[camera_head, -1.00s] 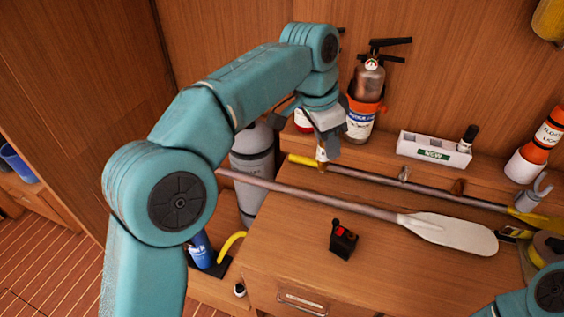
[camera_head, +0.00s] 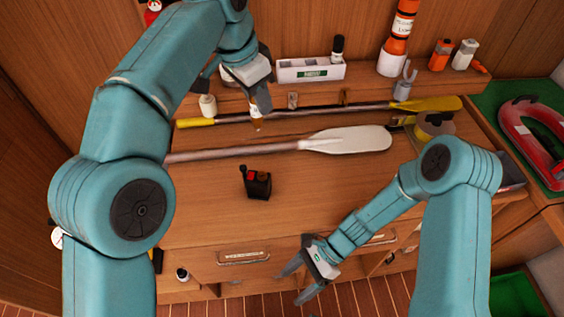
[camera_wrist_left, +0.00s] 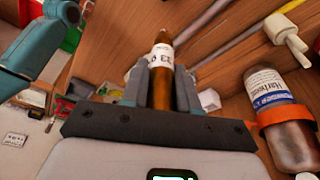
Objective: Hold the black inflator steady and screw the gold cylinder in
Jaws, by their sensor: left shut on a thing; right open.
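The black inflator (camera_head: 258,186) with a red top part stands on the wooden table, in front of the paddles and apart from both grippers. My left gripper (camera_head: 256,100) is above the back of the table, shut on the gold cylinder (camera_head: 256,117). The left wrist view shows the cylinder (camera_wrist_left: 161,62) between the two fingers, with a white label around it and its pointed end outward. My right gripper (camera_head: 291,287) is open and empty at the table's front edge, by the drawers, lower right of the inflator.
A white-bladed paddle (camera_head: 346,140) and a yellow-ended one (camera_head: 430,105) lie across the table behind the inflator. The back shelf carries a white tray (camera_head: 311,70) and an orange float light (camera_head: 398,40). A yellow roll (camera_head: 434,128) lies at right. Tabletop around the inflator is clear.

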